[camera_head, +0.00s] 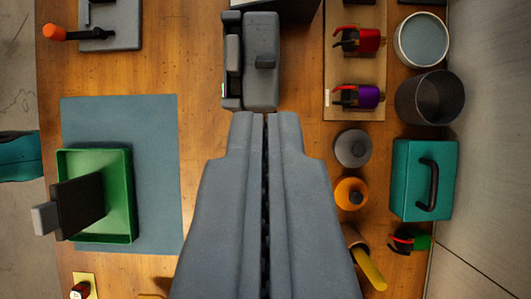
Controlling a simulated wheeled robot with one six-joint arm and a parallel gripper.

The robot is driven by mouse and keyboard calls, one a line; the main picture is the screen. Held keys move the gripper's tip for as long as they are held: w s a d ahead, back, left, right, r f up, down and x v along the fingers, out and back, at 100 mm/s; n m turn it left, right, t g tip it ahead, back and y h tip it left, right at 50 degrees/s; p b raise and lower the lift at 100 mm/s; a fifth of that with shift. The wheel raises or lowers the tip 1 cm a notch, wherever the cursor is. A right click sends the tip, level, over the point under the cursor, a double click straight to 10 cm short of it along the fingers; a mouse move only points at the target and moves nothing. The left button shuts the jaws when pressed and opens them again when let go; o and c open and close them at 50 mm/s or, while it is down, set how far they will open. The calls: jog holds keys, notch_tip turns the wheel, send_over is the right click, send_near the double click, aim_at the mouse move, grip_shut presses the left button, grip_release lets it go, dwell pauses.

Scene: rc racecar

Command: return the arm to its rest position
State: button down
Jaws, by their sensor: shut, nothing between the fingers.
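My gripper (265,118) fills the lower middle of the head camera view. Its two grey fingers lie together, shut with nothing between them, and point toward the top of the picture. The fingertips end just below a grey device (261,88) on the wooden table; I cannot tell whether they touch it or hover above the table. The rest of my arm is out of view.
A green tray (128,165) holding a dark block sits on a blue-grey mat (155,120) at left. At right are a teal box (405,160), a dark cup (407,98), an orange bottle (343,192) and a wooden rack (345,100). Bare wood (210,60) shows at upper left-centre.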

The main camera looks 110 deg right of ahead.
jog(key=s+a+f+m+t+h, duration=0.2)
jog(key=s+a+f+m+t, duration=0.1)
jog(key=s, duration=0.4)
jog(key=s+a+f+m+t+h, duration=0.2)
jog(key=s+a+f+m+t, duration=0.2)
jog(key=s+a+m+t, duration=0.1)
jog(key=s+a+f+m+t+h, duration=0.2)
jog(key=s+a+f+m+t, duration=0.2)
jog(key=s, duration=0.7)
jog(key=m+t, duration=0.2)
jog(key=t, duration=0.1)
jog(key=shift+a, duration=0.3)
jog(key=shift+f, duration=0.1)
